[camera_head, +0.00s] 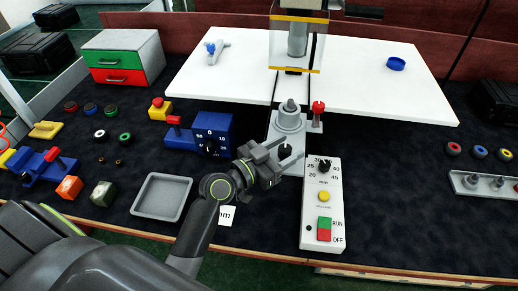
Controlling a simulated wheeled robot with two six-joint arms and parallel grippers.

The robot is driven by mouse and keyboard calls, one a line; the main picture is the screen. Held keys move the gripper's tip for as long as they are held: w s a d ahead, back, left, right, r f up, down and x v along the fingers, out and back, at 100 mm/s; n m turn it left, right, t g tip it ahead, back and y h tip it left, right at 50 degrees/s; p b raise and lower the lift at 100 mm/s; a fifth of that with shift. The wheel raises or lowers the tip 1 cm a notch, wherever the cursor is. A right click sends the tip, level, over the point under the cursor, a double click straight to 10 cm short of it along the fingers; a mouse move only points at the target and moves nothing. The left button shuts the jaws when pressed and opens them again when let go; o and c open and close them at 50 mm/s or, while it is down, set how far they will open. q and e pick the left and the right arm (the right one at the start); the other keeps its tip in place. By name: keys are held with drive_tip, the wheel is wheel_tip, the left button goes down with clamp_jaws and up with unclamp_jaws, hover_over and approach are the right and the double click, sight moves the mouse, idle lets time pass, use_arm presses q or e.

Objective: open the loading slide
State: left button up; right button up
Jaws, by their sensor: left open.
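The loading slide (287,123) is a grey metal fixture at the front middle of the white machine table. A grey cylindrical post stands on it, and a black knob (285,151) is at its near end. My left gripper (284,158) reaches in from the lower left with its jaws open. Its fingers are at the black knob and seem to lie on either side of it. Whether they touch it I cannot tell. My right gripper is not in view.
A control box (322,222) with a dial and buttons stands close to the right of my left gripper. A red-topped clamp (317,112) is beside the slide. A blue box (213,130) and an empty grey tray (140,210) lie left.

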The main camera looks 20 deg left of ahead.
use_arm(q)
drive_tip(key=b+v, duration=0.5)
drive_tip(key=v, duration=1.2)
drive_tip(key=shift+s, duration=0.2)
drive_tip(key=shift+a, duration=0.1)
